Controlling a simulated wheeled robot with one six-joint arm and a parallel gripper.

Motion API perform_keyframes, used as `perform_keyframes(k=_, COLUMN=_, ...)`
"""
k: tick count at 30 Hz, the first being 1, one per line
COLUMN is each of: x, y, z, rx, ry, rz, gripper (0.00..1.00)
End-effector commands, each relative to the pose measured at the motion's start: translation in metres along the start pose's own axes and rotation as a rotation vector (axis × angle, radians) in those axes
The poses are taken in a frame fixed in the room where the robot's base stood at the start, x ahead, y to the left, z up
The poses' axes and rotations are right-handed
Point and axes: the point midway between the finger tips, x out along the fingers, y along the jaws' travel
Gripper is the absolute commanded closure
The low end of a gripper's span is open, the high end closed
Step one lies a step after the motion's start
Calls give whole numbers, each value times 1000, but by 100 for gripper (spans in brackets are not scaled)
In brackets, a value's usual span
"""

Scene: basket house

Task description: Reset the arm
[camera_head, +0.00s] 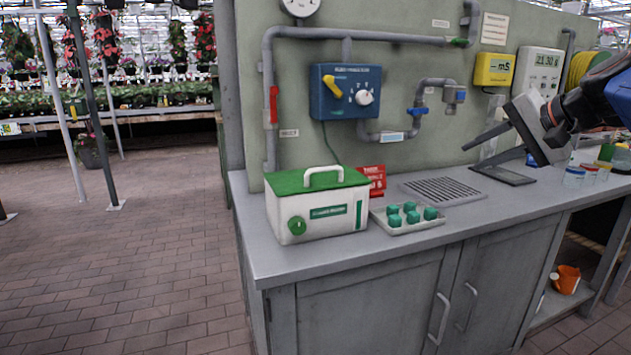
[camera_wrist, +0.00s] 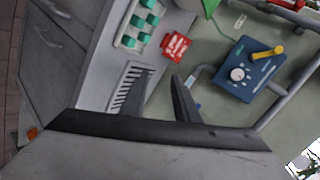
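My gripper (camera_head: 472,156) is at the right in the head view, in the air above the right part of the grey bench. Its fingers point left toward the wall panel. In the wrist view my gripper (camera_wrist: 160,85) shows two dark fingers spread apart with nothing between them. It is clear of the bench objects.
On the bench (camera_head: 330,250) stand a white box with a green lid (camera_head: 318,208), a tray of green pieces (camera_head: 407,229), a red sign (camera_head: 374,180) and a drain grate (camera_head: 443,191). A blue control box (camera_head: 346,92) and pipes (camera_head: 350,34) are on the panel. Small jars (camera_head: 574,177) stand right.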

Motion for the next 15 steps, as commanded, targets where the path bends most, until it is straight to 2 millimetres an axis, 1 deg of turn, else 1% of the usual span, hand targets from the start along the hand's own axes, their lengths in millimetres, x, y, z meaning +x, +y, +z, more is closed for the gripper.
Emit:
perform_keyframes(k=1, x=6, y=12, z=24, rx=-37, ry=-20, rz=35, gripper=72)
perform_keyframes(k=3, x=13, y=32, z=51, rx=-90, ry=-41, rz=88, gripper=72)
perform_keyframes(k=5, x=17, y=51, z=74, rx=-138, ry=-61, rz=133, gripper=72)
perform_keyframes(k=6, x=20, y=63, z=89, rx=-171, ry=-73, rz=162, gripper=72)
perform_keyframes(k=8, x=23, y=82, z=110, rx=-224, ry=-91, rz=205, gripper=72)
perform_keyframes(k=9, x=24, y=96, z=124, rx=-260, ry=-104, rz=233, gripper=72)
perform_keyframes(k=11, x=26, y=117, z=144, rx=-315, ry=-123, rz=275, gripper=72)
perform_keyframes(k=12, x=27, y=130, z=157, rx=-354, ry=-134, rz=301, gripper=72)
perform_keyframes(k=14, x=27, y=152, z=175, rx=-413, ry=-152, rz=340, gripper=72)
perform_keyframes(k=15, x=28, y=166, z=186, rx=-454, ry=-164, rz=365, gripper=72)
